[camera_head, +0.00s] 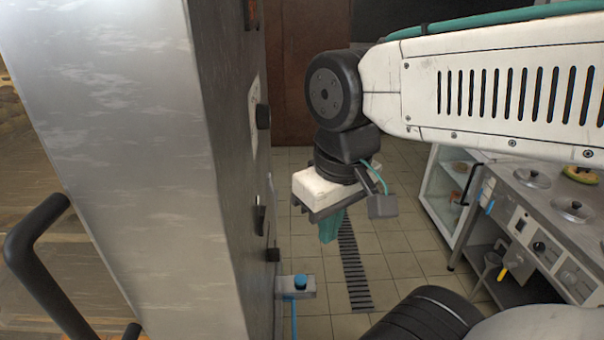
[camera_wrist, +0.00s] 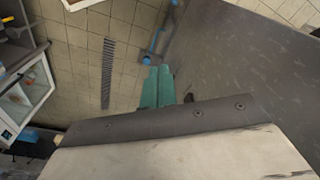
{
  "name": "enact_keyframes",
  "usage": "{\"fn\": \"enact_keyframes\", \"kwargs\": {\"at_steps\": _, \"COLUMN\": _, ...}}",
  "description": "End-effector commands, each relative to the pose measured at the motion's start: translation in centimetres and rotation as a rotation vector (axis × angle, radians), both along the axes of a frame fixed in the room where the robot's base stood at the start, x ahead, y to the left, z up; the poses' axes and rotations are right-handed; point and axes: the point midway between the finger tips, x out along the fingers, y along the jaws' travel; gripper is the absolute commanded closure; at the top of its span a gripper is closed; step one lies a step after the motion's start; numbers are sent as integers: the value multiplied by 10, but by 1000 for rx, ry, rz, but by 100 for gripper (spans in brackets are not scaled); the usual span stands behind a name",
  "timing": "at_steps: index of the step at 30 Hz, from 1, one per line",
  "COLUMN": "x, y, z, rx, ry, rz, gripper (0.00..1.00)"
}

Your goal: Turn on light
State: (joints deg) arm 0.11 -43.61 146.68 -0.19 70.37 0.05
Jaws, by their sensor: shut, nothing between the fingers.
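My gripper (camera_head: 330,228) has teal fingers, pressed together and empty. It points down over the tiled floor, to the right of the grey metal panel (camera_head: 228,130). In the wrist view its fingertips (camera_wrist: 157,72) show in the middle, near the panel's edge. I cannot tell for sure which thing works the light. A dark switch-like part (camera_head: 260,215) sticks out of the panel's side face, left of my gripper. A small grey box with a blue button (camera_head: 300,282) stands out lower down, with a blue line below it. No lamp is clearly in view.
A dark handle (camera_head: 40,255) stands out at the left. A counter with lidded pots (camera_head: 530,178) and knobs runs along the right, beside a glass-fronted cabinet (camera_head: 442,195). Between lie clear floor tiles and a drain grate (camera_head: 352,270). A brown door (camera_head: 305,80) is behind.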

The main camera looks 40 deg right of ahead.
Motion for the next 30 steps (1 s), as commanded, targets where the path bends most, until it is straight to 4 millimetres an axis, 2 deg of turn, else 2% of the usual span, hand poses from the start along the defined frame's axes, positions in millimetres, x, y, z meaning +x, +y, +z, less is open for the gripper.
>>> {"fn": "enact_keyframes", "kwargs": {"at_steps": 10, "x": 0, "y": 0, "z": 0, "rx": 3, "ry": 1, "rz": -5, "gripper": 100}}
{"fn": "enact_keyframes", "kwargs": {"at_steps": 14, "x": 12, "y": 0, "z": 2, "rx": 40, "ry": 18, "rz": -93, "gripper": 100}}
{"fn": "enact_keyframes", "kwargs": {"at_steps": 17, "x": 34, "y": -2, "z": 5, "rx": 113, "ry": 51, "rz": -267, "gripper": 100}}
{"fn": "enact_keyframes", "kwargs": {"at_steps": 20, "x": 69, "y": -12, "z": 7, "rx": 219, "ry": 100, "rz": -530, "gripper": 100}}
{"fn": "enact_keyframes", "kwargs": {"at_steps": 23, "x": 110, "y": -31, "z": 6, "rx": 336, "ry": 154, "rz": -829, "gripper": 100}}
{"fn": "enact_keyframes", "kwargs": {"at_steps": 26, "x": 151, "y": -59, "z": 0, "rx": 455, "ry": 214, "rz": -1128, "gripper": 100}}
{"fn": "enact_keyframes", "kwargs": {"at_steps": 30, "x": 199, "y": -110, "z": -15, "rx": 612, "ry": 299, "rz": -1517, "gripper": 100}}
